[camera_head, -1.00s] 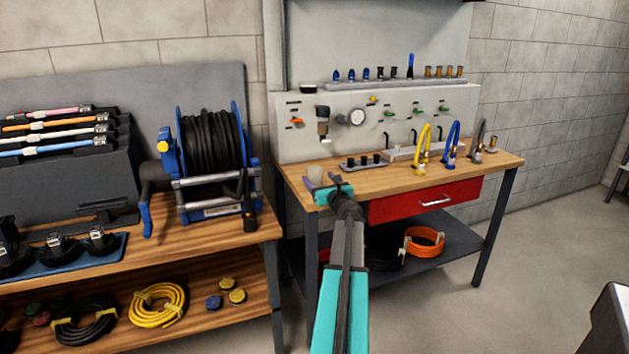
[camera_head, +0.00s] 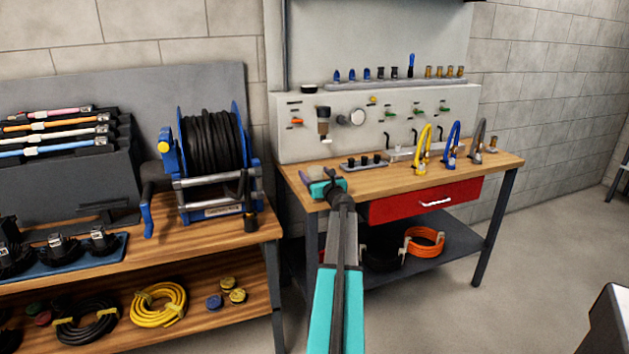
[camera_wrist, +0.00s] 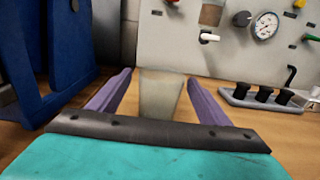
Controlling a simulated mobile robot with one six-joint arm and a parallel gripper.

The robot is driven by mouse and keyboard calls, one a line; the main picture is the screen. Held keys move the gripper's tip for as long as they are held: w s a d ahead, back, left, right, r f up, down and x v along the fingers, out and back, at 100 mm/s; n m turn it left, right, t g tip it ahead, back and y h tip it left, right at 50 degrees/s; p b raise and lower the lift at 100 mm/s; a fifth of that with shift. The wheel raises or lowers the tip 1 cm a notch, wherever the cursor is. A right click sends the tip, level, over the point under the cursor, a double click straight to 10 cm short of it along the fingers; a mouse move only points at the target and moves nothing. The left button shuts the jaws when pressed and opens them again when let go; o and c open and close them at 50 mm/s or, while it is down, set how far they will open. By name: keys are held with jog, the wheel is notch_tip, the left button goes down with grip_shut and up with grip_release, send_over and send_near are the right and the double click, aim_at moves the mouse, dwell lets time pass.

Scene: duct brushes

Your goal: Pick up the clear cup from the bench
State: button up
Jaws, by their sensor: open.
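The clear cup (camera_wrist: 161,92) stands upright on the bench in the wrist view, a pale see-through tumbler. It is between the two purple fingers of my gripper (camera_wrist: 159,78). The fingers are open, with a gap on each side of the cup; its base is hidden behind my gripper's dark front edge. In the head view my gripper (camera_head: 319,176) is low over the left end of the wooden bench (camera_head: 400,180).
The panel (camera_head: 350,100) with a gauge (camera_head: 357,117) stands behind. A blue hose reel (camera_head: 210,150) is to the left. Yellow, blue and grey hoses stand farther right on the bench.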

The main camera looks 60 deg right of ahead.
jog(key=shift+w+d, duration=0.15)
jog(key=shift+w, duration=0.05)
dwell(0.5)
jog(key=c, duration=1.1)
jog(key=shift+r, duration=0.1)
jog(key=shift+r, duration=0.35)
notch_tip(320, 180, up, 3)
jog(key=shift+f, duration=0.1)
jog(key=v, duration=0.5)
jog(key=r+v, duration=0.1)
jog(key=v, duration=1)
jog(key=shift+s+r, duration=0.1)
jog(key=shift+r, duration=0.1)
